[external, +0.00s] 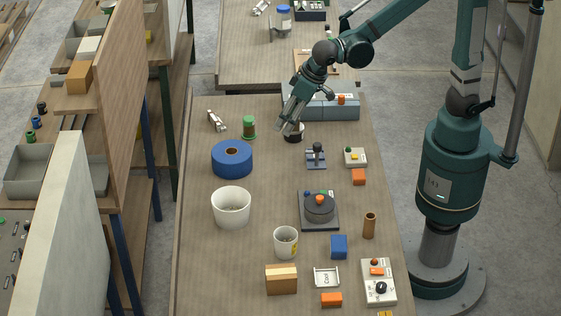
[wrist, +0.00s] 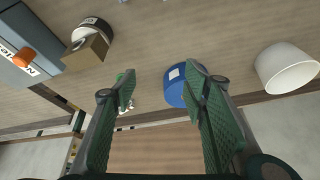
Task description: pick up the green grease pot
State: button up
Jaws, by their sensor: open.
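The green grease pot (external: 249,127), a small upright cylinder with a green lid and base and a darker middle, stands on the workbench near its far left part in the external view. My gripper (external: 291,116) is to the right of the pot, above the bench and apart from it. In the wrist view my gripper (wrist: 158,84) has its two green fingers spread, with nothing held between them.
A small dark pot (external: 293,135) sits below my fingers. A grey-blue box (external: 330,103) is behind. A white-and-red item (external: 216,121) lies left of the pot.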

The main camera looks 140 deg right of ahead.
aim_at(249, 125)
jog(key=d+f+m, duration=0.1)
jog(key=d+f, duration=0.1)
jog(key=d, duration=0.3)
jog(key=s+d+f+m+g+p, duration=0.1)
jog(key=d+m, duration=0.1)
jog(key=d, duration=0.4)
jog(key=d+f+m+g+p, duration=0.1)
jog(key=d+f+m, duration=0.1)
jog(key=d, duration=0.4)
jog(key=shift+s+d+f, duration=0.15)
jog(key=shift+s+f, duration=0.15)
jog(key=shift+s, duration=0.1)
jog(key=shift+f, duration=0.1)
jog(key=shift+b+x, duration=0.35)
jog(key=shift+x, duration=0.85)
jog(key=shift+f, duration=0.1)
jog(key=shift+b+x, duration=0.9)
jog(key=shift+x, duration=1.6)
jog(key=shift+s, duration=0.15)
jog(key=shift+c, duration=0.3)
jog(key=c, duration=1)
